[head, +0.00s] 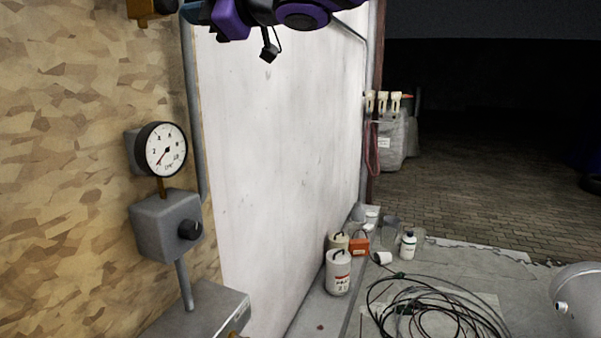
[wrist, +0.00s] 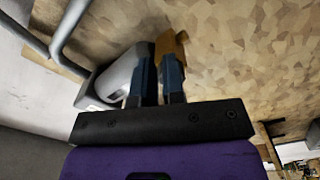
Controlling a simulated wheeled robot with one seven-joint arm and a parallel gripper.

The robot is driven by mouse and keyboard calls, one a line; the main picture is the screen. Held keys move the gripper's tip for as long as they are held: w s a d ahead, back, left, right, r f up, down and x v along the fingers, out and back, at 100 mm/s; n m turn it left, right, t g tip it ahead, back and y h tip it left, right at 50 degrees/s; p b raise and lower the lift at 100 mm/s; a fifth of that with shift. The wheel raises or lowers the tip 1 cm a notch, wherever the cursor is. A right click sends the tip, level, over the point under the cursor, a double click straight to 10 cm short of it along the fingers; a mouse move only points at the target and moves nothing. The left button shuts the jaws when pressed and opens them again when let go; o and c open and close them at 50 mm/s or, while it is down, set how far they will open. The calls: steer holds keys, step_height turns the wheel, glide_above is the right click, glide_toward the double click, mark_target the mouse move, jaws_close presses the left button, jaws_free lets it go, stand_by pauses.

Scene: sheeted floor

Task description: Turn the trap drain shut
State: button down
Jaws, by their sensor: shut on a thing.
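A brass-coloured piece (head: 143,9) is at the top edge of the head view, against the chipboard wall, and is cut off there. It looks like the trap drain's handle. In the wrist view the brass-coloured piece (wrist: 171,46) is at the tips of my blue fingers. My gripper (wrist: 158,68) is shut on it, with a narrow gap between the fingers. A grey rounded body (wrist: 116,80), perhaps the trap, is beside the left finger, with grey pipes running up left. In the head view my gripper (head: 180,9) is mostly out of frame, and the fingers hide the exact contact.
Below on the wall are a round gauge (head: 163,149), a grey box (head: 164,224) with a black knob, and a lower grey box (head: 200,311). A vertical pipe (head: 192,100) runs beside the white panel. Cans (head: 338,272) and coiled cable (head: 435,308) are on the floor.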

steer(key=shift+s+a, duration=0.1)
steer(key=shift+a, duration=0.2)
stand_by(0.4)
steer(key=shift+w+f+v, duration=0.15)
steer(key=shift+v, duration=1.2)
steer(key=shift+w+f+v, duration=0.15)
steer(key=shift+v, duration=1.2)
steer(key=shift+d, duration=0.1)
